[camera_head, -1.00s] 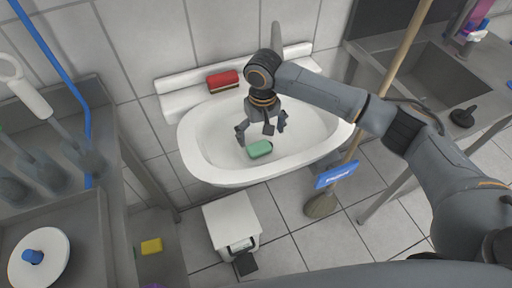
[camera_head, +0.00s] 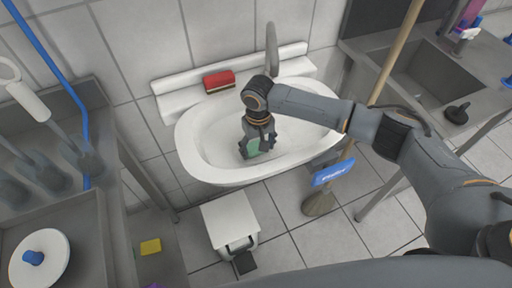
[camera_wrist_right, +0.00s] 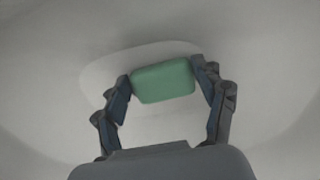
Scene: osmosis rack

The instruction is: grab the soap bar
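The green soap bar (camera_head: 253,147) is in the bowl of the white sink (camera_head: 200,163), partly hidden by my right gripper (camera_head: 257,153) in the head view. In the right wrist view the soap bar (camera_wrist_right: 164,82) lies between the two fingertips of my right gripper (camera_wrist_right: 165,76), and both tips appear to touch its ends. The right gripper is shut on it, pointing down into the bowl. I cannot tell whether the soap still rests on the bowl. My left gripper is not in view.
A white bin (camera_head: 230,222) is below. A steel counter (camera_head: 85,235) is at left.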

